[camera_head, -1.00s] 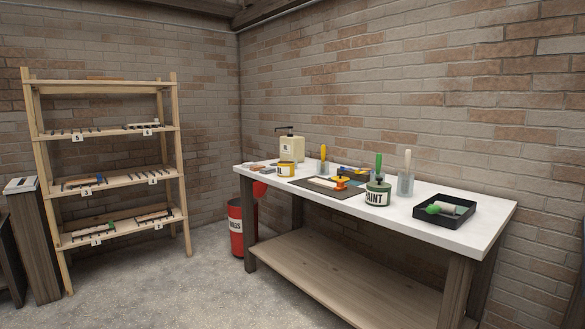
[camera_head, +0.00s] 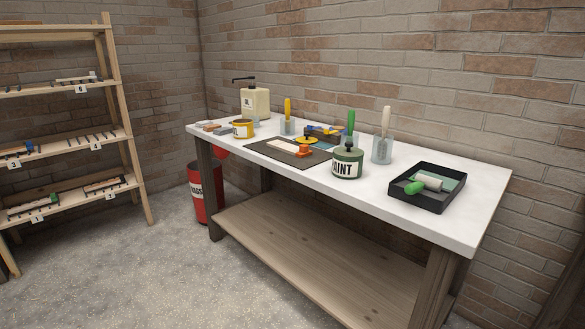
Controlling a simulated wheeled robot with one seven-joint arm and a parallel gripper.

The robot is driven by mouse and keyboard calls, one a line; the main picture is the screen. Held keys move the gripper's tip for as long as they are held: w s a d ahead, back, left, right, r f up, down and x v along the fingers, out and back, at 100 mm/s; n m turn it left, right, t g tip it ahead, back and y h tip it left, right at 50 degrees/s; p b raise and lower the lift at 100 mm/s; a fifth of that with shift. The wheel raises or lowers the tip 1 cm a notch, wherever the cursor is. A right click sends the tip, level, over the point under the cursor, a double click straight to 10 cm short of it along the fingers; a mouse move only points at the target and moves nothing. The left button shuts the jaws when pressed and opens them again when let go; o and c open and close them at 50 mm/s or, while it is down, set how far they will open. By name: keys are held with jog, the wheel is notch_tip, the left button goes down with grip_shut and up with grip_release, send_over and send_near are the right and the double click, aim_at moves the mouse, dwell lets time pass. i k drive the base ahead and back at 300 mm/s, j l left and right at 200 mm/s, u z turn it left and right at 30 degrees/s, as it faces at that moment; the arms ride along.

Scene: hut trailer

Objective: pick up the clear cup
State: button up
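A clear cup (camera_head: 381,152) with a pale-handled tool standing in it is on the white bench, behind and right of the paint can. A second clear cup (camera_head: 287,127) with a yellow-handled tool stands farther left toward the back. I cannot tell which cup the task means. My gripper is not in view.
The white workbench (camera_head: 456,222) has a lower wooden shelf. A red bin (camera_head: 204,195) and a wooden rack (camera_head: 133,165) stand left.

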aim_at(256, 119)
jog(key=i+u, duration=0.35)
jog(key=i, duration=0.2)
jog(key=i+u, duration=0.3)
jog(key=i, duration=0.3)
jog(key=i+l+u, duration=0.35)
jog(key=i, duration=0.15)
jog(key=i+j, duration=0.15)
jog(key=i, duration=0.65)
jog(key=i+j+u, duration=0.15)
jog(key=i, duration=0.7)
